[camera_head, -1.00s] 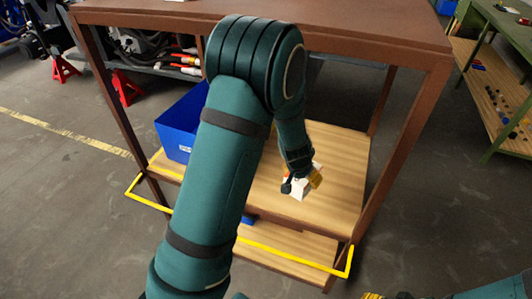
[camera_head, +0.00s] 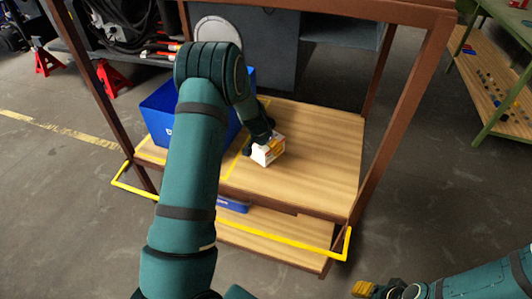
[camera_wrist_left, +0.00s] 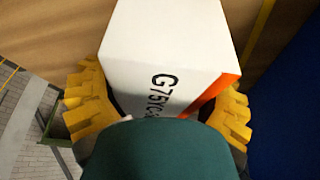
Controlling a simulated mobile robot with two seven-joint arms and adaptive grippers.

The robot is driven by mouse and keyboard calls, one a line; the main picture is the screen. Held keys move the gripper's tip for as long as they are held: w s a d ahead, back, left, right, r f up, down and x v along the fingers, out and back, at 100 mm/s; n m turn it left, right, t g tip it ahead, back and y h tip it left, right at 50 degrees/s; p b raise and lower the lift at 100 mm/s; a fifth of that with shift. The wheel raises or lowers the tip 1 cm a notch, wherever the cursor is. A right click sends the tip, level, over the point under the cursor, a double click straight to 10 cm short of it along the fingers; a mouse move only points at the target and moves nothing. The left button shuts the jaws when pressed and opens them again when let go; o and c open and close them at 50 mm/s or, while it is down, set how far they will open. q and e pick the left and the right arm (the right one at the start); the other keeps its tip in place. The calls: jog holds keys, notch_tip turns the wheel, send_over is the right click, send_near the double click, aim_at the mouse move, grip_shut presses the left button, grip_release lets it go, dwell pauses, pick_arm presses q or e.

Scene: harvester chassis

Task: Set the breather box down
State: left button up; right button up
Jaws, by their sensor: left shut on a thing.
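The breather box is a small white carton with an orange patch (camera_head: 268,152). In the head view it is at the wooden shelf (camera_head: 325,150), right of the blue bin. In the left wrist view the white box (camera_wrist_left: 165,50) carries black lettering and an orange edge. My left gripper (camera_head: 262,143) is shut on it, with yellow finger pads on both sides. I cannot tell whether its underside touches the shelf. My right gripper (camera_head: 378,290) shows at the bottom right, away from the shelf; its jaws are too small to read.
A blue bin (camera_head: 160,112) stands on the shelf's left part. Yellow tape lines (camera_head: 236,160) mark the wood beside it. Brown posts (camera_head: 398,110) frame the shelf, and a yellow rail (camera_head: 290,243) runs along the front. The shelf's right part is clear.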

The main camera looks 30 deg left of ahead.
pick_arm(q)
notch_tip(320, 180, down, 4)
jog(key=shift+f+b, duration=0.15)
jog(key=shift+b, duration=0.35)
jog(key=o, duration=1.2)
jog(key=p+v, duration=0.2)
jog(key=v, duration=1)
jog(key=shift+p, duration=0.3)
jog(key=shift+n+g+h, duration=0.6)
jog(key=shift+n+g, duration=0.3)
jog(key=s+d+f, duration=0.3)
jog(key=d, duration=0.2)
jog(key=s+d+f, duration=0.3)
jog(key=d+f, duration=0.1)
jog(key=d, duration=0.1)
jog(key=s+d+f, duration=0.4)
jog(key=d, duration=0.1)
jog(key=shift+s+d+f, duration=0.1)
jog(key=shift+d+f, duration=0.15)
jog(key=shift+d, duration=0.1)
jog(key=s+d, duration=0.4)
jog(key=s+d+f+n+h, duration=0.1)
jog(key=s+d, duration=0.3)
jog(key=s+d+f+h, duration=0.1)
jog(key=s+d, duration=0.3)
jog(key=shift+s+d+n+g, duration=0.3)
jog(key=shift+s+d+g, duration=0.05)
jog(key=shift+d+g, duration=0.05)
